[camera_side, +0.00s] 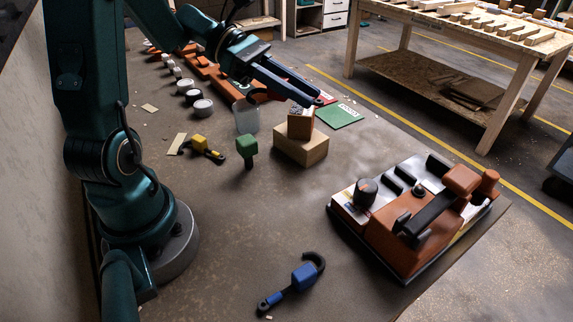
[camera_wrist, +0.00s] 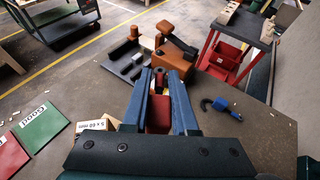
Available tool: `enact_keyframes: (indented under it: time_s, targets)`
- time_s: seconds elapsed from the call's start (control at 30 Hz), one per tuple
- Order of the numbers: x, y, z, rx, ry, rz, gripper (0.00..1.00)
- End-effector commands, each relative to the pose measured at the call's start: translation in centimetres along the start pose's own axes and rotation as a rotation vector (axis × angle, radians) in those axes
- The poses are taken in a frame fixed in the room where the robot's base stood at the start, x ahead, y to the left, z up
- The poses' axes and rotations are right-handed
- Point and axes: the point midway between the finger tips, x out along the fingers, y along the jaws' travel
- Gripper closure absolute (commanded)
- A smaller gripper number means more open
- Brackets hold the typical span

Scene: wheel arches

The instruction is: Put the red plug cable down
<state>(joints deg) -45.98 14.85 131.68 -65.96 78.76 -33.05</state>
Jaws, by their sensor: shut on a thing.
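My gripper (camera_side: 316,98) is above the middle of the bench, its two long blue fingers reaching to the right. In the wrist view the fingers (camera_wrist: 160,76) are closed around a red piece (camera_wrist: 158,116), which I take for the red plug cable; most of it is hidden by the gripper. In the side view I cannot make the red plug out clearly. Below the fingertips, a reddish-brown cube with a dotted top (camera_side: 300,123) stands on a wooden block (camera_side: 301,147); I cannot tell whether the cube touches the fingers.
A blue plug cable (camera_side: 304,275) lies in front, with yellow (camera_side: 206,148) and green (camera_side: 247,146) ones near the middle. An orange and black fixture (camera_side: 411,222) stands at right. A green "Good" card (camera_wrist: 40,125) and a red card (camera_wrist: 10,157) lie flat.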

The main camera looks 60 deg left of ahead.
Motion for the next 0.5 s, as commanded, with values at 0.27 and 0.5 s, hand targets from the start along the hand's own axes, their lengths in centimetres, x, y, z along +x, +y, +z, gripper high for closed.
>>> enact_keyframes:
  time_s: [0.27,0.5]
  targets:
    - [7.7,-4.3,-2.4,0.137,-0.001,-0.349,1.0]
    - [10.9,-7.8,-3.4,0.203,0.0,-0.496,1.0]
